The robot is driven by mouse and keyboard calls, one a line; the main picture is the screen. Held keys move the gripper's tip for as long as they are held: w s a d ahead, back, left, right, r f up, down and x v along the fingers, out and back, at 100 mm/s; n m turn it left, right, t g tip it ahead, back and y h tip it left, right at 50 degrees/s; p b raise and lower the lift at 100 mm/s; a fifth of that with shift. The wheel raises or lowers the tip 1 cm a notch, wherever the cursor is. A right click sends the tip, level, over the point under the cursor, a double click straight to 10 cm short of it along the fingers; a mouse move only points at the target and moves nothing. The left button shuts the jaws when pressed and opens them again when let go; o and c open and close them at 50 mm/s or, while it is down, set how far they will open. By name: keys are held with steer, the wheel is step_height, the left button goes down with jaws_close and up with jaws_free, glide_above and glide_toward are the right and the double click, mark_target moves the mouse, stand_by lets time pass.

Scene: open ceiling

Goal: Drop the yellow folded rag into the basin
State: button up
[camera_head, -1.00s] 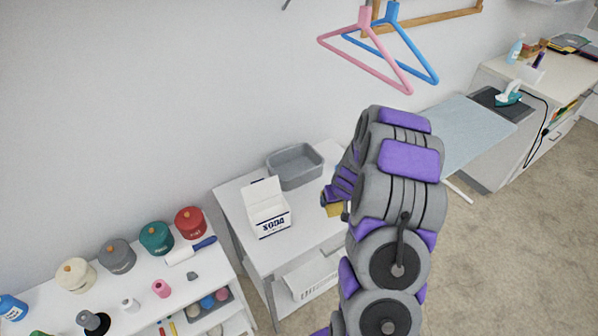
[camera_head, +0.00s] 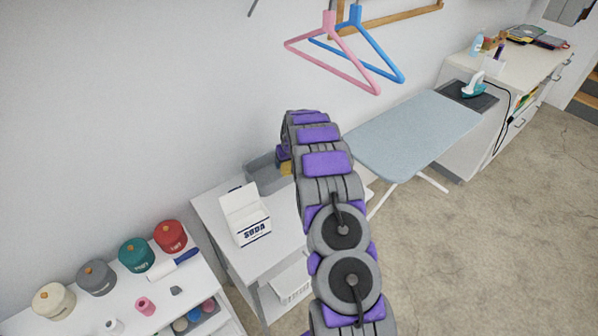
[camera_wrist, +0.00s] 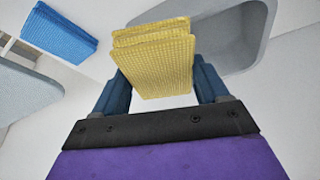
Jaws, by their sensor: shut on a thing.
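The yellow folded rag (camera_wrist: 155,50) is pinched between the two blue fingers of my gripper (camera_wrist: 158,82) in the wrist view. In the head view a small piece of the rag (camera_head: 286,168) shows beside my gripper (camera_head: 283,155), over the right part of the basin. The grey basin (camera_head: 262,178) stands on the white table, partly hidden behind my arm. In the wrist view the basin (camera_wrist: 255,35) lies behind and to the right of the rag, which overlaps its left edge. I cannot tell how high the rag is above the rim.
A white SODA box (camera_head: 245,218) stands open in front of the basin. A blue folded cloth (camera_wrist: 58,32) lies to the left in the wrist view. An ironing board (camera_head: 415,135) is at the right, hangers (camera_head: 335,55) hang above, and a low shelf with several jars (camera_head: 137,255) is at the left.

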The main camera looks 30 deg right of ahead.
steer(key=w+a+r, duration=0.1)
steer(key=w+a, duration=0.3)
steer(key=w, duration=0.2)
steer(key=shift+w+d+f+b, duration=0.1)
steer(key=shift+f+b, duration=0.05)
steer(key=shift+f, duration=1.05)
steer(key=shift+w+f+b, duration=0.1)
steer(key=shift+f+b, duration=0.05)
steer(key=shift+f, duration=1)
steer(key=o, duration=1)
steer(key=shift+c, duration=0.2)
steer(key=p+v, duration=0.2)
steer(key=v, duration=1.5)
steer(key=shift+w+r, duration=0.1)
steer(key=shift+r, duration=0.05)
